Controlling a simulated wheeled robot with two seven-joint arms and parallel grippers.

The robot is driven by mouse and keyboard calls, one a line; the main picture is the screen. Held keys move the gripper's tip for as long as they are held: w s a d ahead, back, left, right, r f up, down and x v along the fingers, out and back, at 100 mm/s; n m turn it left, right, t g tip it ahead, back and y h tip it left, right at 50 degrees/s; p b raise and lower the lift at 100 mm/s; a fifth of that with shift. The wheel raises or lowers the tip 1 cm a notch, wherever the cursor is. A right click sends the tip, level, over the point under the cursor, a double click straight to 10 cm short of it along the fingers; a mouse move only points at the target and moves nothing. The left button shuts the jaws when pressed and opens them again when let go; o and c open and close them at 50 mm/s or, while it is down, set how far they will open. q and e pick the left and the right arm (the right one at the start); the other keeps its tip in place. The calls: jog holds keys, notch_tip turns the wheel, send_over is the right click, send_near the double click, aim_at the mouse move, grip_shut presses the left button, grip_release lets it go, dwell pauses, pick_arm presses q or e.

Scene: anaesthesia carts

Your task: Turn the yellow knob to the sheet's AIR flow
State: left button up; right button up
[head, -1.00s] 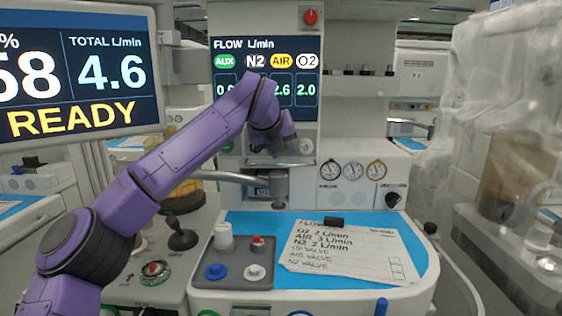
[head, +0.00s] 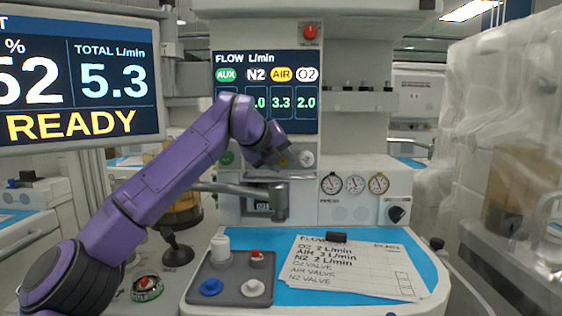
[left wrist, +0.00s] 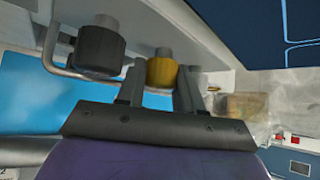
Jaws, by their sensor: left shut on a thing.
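The yellow knob (left wrist: 162,73) sits between the two fingers of my left gripper (left wrist: 158,90) in the left wrist view. The fingers are shut on it. In the head view my left gripper (head: 277,159) is at the knob row below the flow screen (head: 265,90) and mostly hides the yellow knob. The screen reads AIR 3.3 and O2 2.0; the N2 figure is partly covered. The sheet (head: 345,270) on the blue worktop reads O2 2, AIR 3 and N2 2 L/min. My right gripper is not in view.
A black knob (left wrist: 98,52) is to the left of the yellow one in the left wrist view. A white knob (head: 306,158) is at its right in the head view. The monitor (head: 78,80) reads total 5.3 L/min and READY. A grey tray (head: 232,272) is on the worktop.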

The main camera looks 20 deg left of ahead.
pick_arm(q)
jog(key=shift+d+f, duration=0.1)
jog(key=shift+f, duration=0.15)
jog(key=o, duration=0.7)
jog(key=shift+r, duration=0.1)
jog(key=shift+r, duration=0.1)
jog(key=v, duration=1)
jog(key=shift+s, duration=0.25)
